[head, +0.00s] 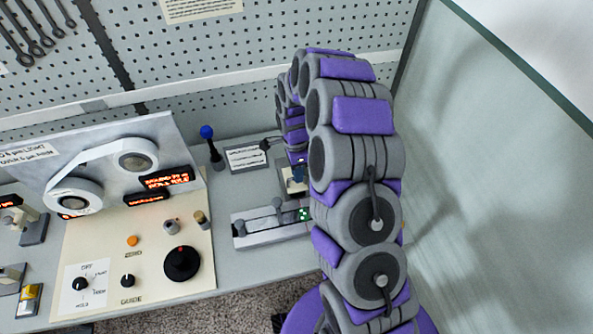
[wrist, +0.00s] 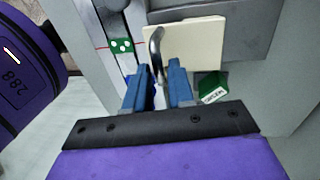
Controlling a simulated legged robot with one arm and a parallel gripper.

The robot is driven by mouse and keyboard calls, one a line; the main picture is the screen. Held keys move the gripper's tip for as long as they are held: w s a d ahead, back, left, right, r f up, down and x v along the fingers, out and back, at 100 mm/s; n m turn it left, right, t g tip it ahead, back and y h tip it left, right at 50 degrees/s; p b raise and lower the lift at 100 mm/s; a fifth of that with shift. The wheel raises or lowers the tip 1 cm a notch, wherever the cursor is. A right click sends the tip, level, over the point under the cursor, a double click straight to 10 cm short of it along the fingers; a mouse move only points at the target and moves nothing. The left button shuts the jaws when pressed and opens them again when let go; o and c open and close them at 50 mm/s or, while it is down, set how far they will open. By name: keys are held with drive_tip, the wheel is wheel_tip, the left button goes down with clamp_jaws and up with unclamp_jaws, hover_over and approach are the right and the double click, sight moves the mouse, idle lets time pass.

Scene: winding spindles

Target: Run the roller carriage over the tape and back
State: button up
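My gripper (wrist: 158,72) reaches down over a cream block (wrist: 195,45) that looks like the roller carriage. Its two blue fingers stand apart, one on each side of a thin curved grey handle (wrist: 156,42) on the block. I cannot tell whether either finger touches the handle. A pale strip with red lines (wrist: 97,22), perhaps the tape bed, runs to the left of the block. A green tag with white dots (wrist: 121,46) lies on it. In the head view, the block (head: 290,187) and gripper (head: 299,174) are partly hidden by my arm.
A green lettered block (wrist: 211,88) sits just right of the fingers. In the head view, a grey fixture (head: 262,238) with knobs lies left of my arm. A blue-knobbed lever (head: 211,145) and a control panel (head: 120,262) stand farther left. A grey wall (head: 480,190) bounds the right.

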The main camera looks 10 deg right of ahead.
clamp_jaws()
idle(0.3)
drive_tip(key=shift+s+a, duration=0.1)
drive_tip(key=shift+s, duration=0.1)
drive_tip(key=s, duration=1.1)
drive_tip(key=shift+s, duration=0.15)
